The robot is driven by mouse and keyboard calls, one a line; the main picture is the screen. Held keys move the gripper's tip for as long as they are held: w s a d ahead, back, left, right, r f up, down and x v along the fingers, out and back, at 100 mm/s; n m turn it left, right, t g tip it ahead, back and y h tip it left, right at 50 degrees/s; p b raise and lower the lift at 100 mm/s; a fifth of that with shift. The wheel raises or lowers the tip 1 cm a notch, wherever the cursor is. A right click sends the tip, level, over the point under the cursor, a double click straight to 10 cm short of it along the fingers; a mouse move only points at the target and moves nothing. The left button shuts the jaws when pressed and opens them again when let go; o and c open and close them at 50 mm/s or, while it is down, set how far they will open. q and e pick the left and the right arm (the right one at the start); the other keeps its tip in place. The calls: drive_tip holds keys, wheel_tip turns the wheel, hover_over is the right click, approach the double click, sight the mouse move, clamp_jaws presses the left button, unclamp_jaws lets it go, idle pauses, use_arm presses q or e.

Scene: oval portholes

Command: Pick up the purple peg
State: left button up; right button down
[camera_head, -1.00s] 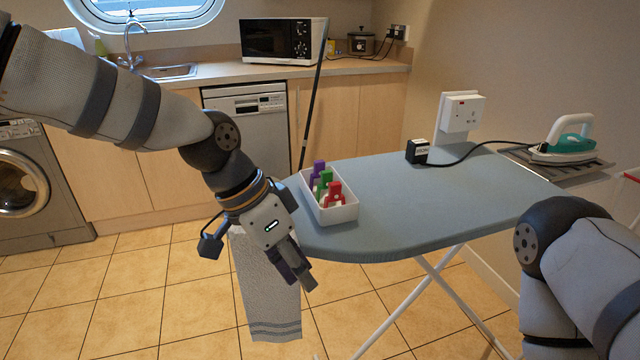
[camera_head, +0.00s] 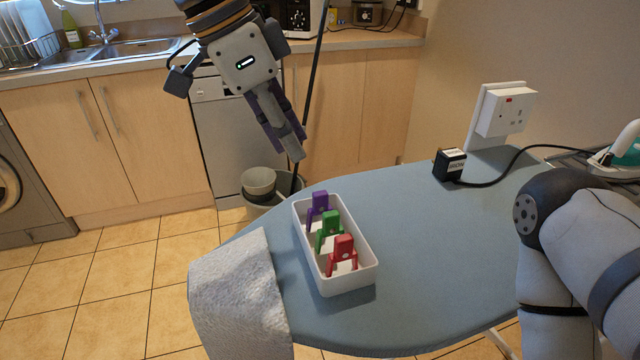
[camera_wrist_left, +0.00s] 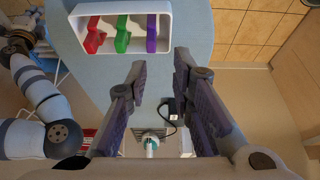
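The purple peg (camera_head: 319,204) stands at the far end of a white tray (camera_head: 348,287) on the ironing board. A green peg (camera_head: 329,226) and a red peg (camera_head: 343,248) stand in the same tray, nearer to me. In the left wrist view the purple peg (camera_wrist_left: 151,34) is the rightmost of the three, near the top edge. My left gripper (camera_head: 292,146) is above and beyond the tray, its fingers pointing down. The left wrist view shows its fingers (camera_wrist_left: 158,75) spread and empty, apart from the purple peg. My right arm shows at the right, but its gripper is not visible.
The ironing board (camera_head: 430,240) has clear room right of the tray. A grey cloth (camera_head: 238,295) hangs over its near left edge. A black power adapter (camera_head: 450,164) with a cable and an iron (camera_head: 626,148) lie at the far right. A dark pole (camera_head: 311,90) stands behind the board.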

sight(318, 193)
use_arm(q)
drive_tip(key=f, duration=0.1)
drive_tip(key=d+f, duration=0.1)
drive_tip(key=s+f, duration=0.1)
drive_tip(key=shift+s+d+f, duration=0.1)
drive_tip(key=shift+d+f, duration=0.15)
drive_tip(key=shift+d, duration=0.05)
drive_tip(key=x, duration=0.7)
drive_tip(key=shift+d+r, duration=0.1)
clamp_jaws()
